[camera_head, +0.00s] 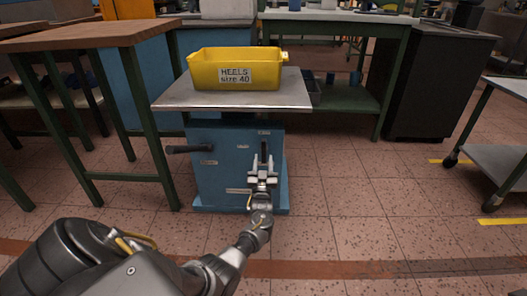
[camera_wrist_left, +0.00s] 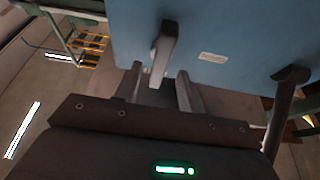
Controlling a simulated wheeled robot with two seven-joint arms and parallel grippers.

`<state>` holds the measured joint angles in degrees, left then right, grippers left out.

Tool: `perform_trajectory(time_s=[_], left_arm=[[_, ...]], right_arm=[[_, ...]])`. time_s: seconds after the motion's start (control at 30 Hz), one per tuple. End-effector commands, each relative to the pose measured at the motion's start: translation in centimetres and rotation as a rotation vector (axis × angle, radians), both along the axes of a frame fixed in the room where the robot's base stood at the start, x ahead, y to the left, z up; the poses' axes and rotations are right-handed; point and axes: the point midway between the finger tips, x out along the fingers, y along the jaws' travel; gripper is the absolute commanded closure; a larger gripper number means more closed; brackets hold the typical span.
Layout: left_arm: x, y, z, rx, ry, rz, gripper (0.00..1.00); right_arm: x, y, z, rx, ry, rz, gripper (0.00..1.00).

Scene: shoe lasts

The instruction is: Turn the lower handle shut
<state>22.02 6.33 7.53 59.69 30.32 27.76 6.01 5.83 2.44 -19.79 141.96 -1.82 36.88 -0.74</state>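A blue cabinet (camera_head: 225,172) stands ahead under a metal top. A dark upright handle (camera_head: 263,151) shows on its front, just beyond my left gripper (camera_head: 263,172). The gripper's two fingers are apart, with no grip on anything visible. In the left wrist view, a grey handle (camera_wrist_left: 163,50) sticks out from the blue panel (camera_wrist_left: 235,30). Its end is near the gap between the open fingers (camera_wrist_left: 158,88); contact cannot be told. A black handle (camera_head: 188,149) juts left from the cabinet and also seems to show in the left wrist view (camera_wrist_left: 286,95). My right gripper is out of view.
A yellow bin (camera_head: 235,70) marked HEELS size 40 sits on the metal top (camera_head: 180,95). A wooden-topped table (camera_head: 80,38) stands close on the left. A grey cart (camera_head: 505,160) is at the right. The tiled floor between cabinet and cart is clear.

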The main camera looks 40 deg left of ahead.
Motion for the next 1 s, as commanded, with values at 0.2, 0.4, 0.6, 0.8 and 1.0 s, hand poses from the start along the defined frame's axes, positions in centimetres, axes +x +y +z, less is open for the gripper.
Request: perform_trajectory(time_s=[0.2, 0.4, 0.6, 0.8, 1.0], left_arm=[[-3.1, -2.2, -1.4, -0.001, 0.003, 0.0, 0.6], [-4.4, -3.2, -2.1, 0.0, 0.0, 0.001, 0.6], [-4.6, -3.3, -2.3, 0.001, -0.001, 0.002, 0.6], [-4.6, -3.3, -2.3, 0.001, 0.0, 0.001, 0.6], [-4.6, -3.3, -2.3, 0.002, 0.0, 0.002, 0.6]], right_arm=[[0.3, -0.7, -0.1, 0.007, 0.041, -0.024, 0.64], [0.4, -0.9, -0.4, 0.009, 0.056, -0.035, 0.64], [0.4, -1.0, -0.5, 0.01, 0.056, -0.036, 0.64], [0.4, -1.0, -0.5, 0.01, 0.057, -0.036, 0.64], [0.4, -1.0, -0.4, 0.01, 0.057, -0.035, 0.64]])
